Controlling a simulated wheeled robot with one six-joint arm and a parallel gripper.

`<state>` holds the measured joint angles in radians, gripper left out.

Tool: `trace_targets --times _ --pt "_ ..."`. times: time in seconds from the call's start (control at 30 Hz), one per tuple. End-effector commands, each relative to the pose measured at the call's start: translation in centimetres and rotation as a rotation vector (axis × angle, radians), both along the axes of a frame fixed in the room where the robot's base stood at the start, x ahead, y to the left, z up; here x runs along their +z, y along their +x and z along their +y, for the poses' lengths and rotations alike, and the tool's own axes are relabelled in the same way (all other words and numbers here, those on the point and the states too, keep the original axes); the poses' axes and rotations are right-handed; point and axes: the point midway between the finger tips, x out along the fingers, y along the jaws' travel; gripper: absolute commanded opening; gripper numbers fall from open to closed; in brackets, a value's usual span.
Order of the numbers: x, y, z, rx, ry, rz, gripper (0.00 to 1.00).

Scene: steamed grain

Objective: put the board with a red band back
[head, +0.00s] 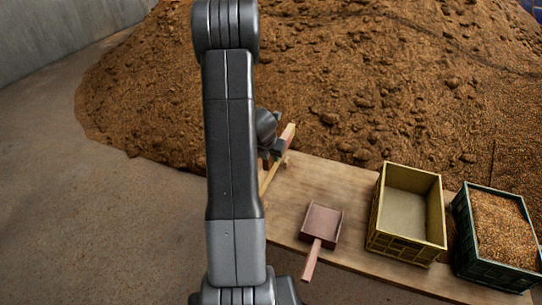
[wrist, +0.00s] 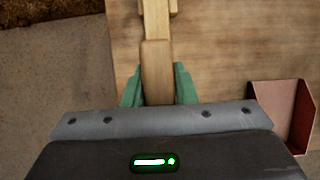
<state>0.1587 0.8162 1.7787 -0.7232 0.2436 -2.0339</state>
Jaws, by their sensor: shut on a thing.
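My gripper (wrist: 157,88) has its green fingers on both sides of a pale wooden piece (wrist: 155,60) and is shut on it. In the wrist view this piece runs up toward the top edge, where more pale wood shows. In the head view pale wood (head: 289,134) shows beside my dark wrist at the left end of the table, partly hidden by my arm. I see no red band on it, so I cannot tell if this is the named board.
The wooden table (head: 335,182) bears a reddish scoop (head: 322,218), an empty yellow crate (head: 406,243) and a green crate (head: 490,268) full of grain. A large brown grain heap (head: 390,75) rises behind. Concrete floor (head: 130,220) is clear at the left.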

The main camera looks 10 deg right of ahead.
Motion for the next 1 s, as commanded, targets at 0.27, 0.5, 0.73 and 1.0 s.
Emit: trace_targets --times 0.27,0.5,0.73,1.0 --pt "-2.9 0.1 0.0 0.0 0.0 -0.002 0.0" --pt "-4.7 0.0 0.0 0.0 0.0 -0.001 0.0" --pt "-5.2 0.0 0.0 0.0 0.0 -0.002 0.0" --pt "-5.1 0.0 0.0 0.0 0.0 -0.001 0.0"
